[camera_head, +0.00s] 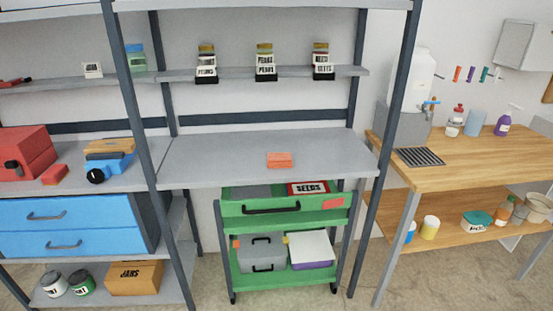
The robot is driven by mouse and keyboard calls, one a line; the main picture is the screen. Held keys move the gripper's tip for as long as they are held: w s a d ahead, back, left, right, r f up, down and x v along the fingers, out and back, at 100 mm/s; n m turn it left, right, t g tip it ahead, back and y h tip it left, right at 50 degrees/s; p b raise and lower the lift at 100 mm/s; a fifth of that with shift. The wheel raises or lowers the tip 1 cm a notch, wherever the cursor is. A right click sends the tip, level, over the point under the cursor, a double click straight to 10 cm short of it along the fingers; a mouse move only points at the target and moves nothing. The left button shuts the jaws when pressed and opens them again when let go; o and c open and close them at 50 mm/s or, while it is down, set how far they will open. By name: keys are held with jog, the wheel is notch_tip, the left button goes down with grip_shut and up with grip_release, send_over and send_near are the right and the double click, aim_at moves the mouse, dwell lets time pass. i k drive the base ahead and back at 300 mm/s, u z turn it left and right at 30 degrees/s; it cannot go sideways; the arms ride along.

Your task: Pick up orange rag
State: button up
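A small orange-red folded cloth (279,160), which looks like the orange rag, lies flat near the front edge of the grey workbench shelf (215,158) in the middle of the view. Another small red-orange piece (54,175) lies on the left bench beside the red toolbox; I cannot tell whether it is a cloth. My gripper is not in view.
A green cart (285,227) with a seeds box stands below the middle shelf. Dark uprights (385,140) frame the shelf on both sides. Labelled jars (265,62) stand on the shelf above. A wooden table (470,160) is at right. The middle shelf is otherwise clear.

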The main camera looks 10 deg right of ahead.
aim_at(274, 160)
jog(key=z, duration=0.05)
jog(key=k, duration=1.3)
jog(key=u, duration=0.65)
jog(key=i, duration=0.8)
jog(key=u, duration=0.55)
jog(key=i, duration=1.25)
jog(key=z, duration=0.15)
